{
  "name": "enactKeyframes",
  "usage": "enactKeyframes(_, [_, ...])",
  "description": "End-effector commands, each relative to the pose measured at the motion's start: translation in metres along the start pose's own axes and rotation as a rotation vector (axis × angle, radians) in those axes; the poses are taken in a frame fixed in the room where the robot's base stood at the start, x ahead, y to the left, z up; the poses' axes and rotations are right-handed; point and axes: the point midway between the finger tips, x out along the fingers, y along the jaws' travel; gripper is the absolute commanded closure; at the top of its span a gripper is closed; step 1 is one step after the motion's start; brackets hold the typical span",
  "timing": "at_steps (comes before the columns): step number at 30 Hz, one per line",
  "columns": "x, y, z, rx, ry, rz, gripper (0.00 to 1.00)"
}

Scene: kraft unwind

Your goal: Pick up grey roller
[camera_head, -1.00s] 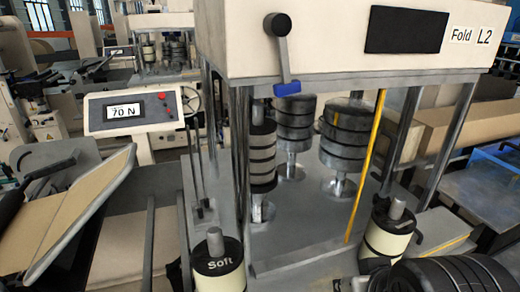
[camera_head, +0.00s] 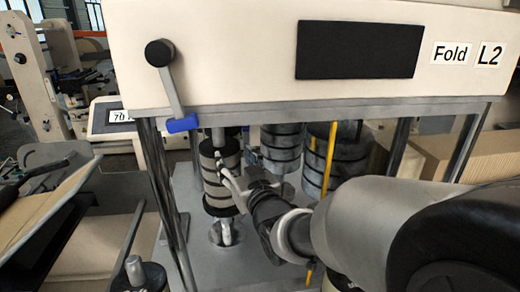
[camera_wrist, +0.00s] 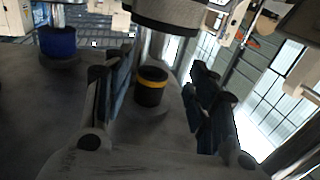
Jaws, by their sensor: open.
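Banded rollers stand on upright shafts inside the machine frame. The front left roller (camera_head: 219,178) is pale grey-beige with dark bands. Two darker grey banded rollers stand behind it, a middle one (camera_head: 282,147) and a right one (camera_head: 347,160); I cannot tell for sure which is the task's grey roller. My gripper (camera_head: 240,170) is open beside the front left roller, overlapping its right side in the head view. In the wrist view its fingers (camera_wrist: 160,78) are apart, with a dark cylinder with a yellow band (camera_wrist: 152,90) seen between them, and a banded roller (camera_wrist: 172,15) beyond.
The machine's beige head (camera_head: 240,55), marked Fold L2, hangs over the rollers. Metal posts (camera_head: 165,190) and a yellow bar (camera_head: 328,165) stand around the rollers. Another roller (camera_head: 139,278) is at the bottom left.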

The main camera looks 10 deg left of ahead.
Motion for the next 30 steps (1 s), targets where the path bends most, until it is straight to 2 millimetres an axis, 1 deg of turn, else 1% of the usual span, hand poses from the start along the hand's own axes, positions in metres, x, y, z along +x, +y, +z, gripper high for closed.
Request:
enactKeyframes(1, [0.011, 0.000, 0.001, 0.000, -0.001, -0.001, 0.48])
enactKeyframes(6, [0.049, 0.000, 0.002, 0.000, -0.003, 0.000, 0.48])
enactKeyframes(9, [0.069, 0.000, 0.001, -0.001, -0.002, 0.000, 0.48])
enactKeyframes(12, [0.085, 0.000, 0.001, -0.001, -0.002, 0.001, 0.48])
enactKeyframes(15, [0.095, 0.000, 0.001, -0.001, -0.003, 0.001, 0.48])
enactKeyframes(20, [0.104, 0.001, 0.001, 0.000, -0.002, 0.001, 0.48])
enactKeyframes(27, [0.142, 0.001, 0.001, 0.000, -0.003, 0.001, 0.48])
enactKeyframes(30, [0.152, 0.001, 0.001, 0.000, -0.003, 0.001, 0.48])
